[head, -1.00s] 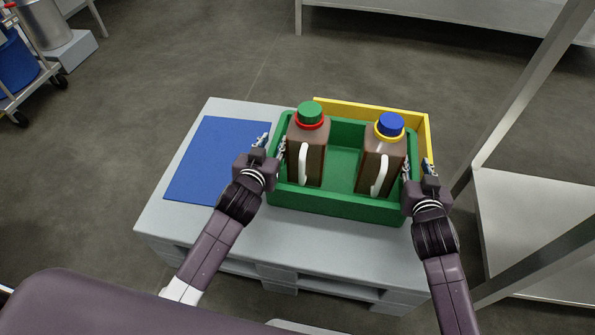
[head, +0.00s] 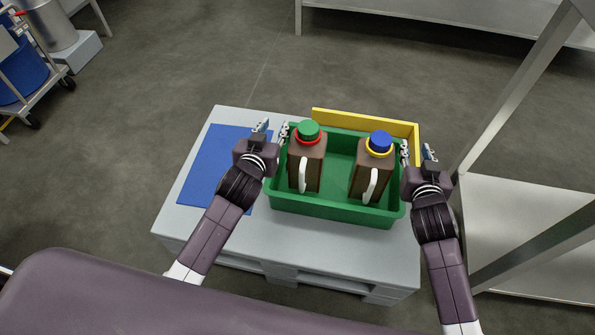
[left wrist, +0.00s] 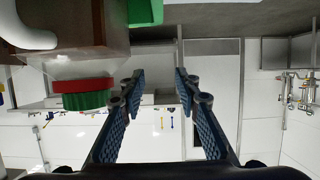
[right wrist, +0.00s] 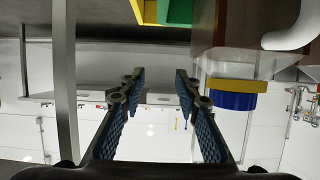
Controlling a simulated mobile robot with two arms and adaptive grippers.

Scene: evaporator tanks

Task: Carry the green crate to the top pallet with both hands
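The green crate (head: 325,207) rests on the grey pallet top (head: 240,240). It holds a brown jug with a green cap and red collar (head: 307,170) and a brown jug with a blue cap and yellow collar (head: 370,180). My left gripper (head: 272,130) is open at the crate's left end. My right gripper (head: 416,153) is open at the right end. In the left wrist view, the gap between the fingers (left wrist: 160,95) is empty, with the crate (left wrist: 145,12) off to one side. The right wrist view also shows empty fingers (right wrist: 160,90).
A blue sheet (head: 205,165) lies on the pallet left of the crate. A yellow wall (head: 365,121) stands behind the crate. A metal rack with a shelf (head: 530,230) is close on the right. A trolley (head: 40,90) stands far left; the floor between is clear.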

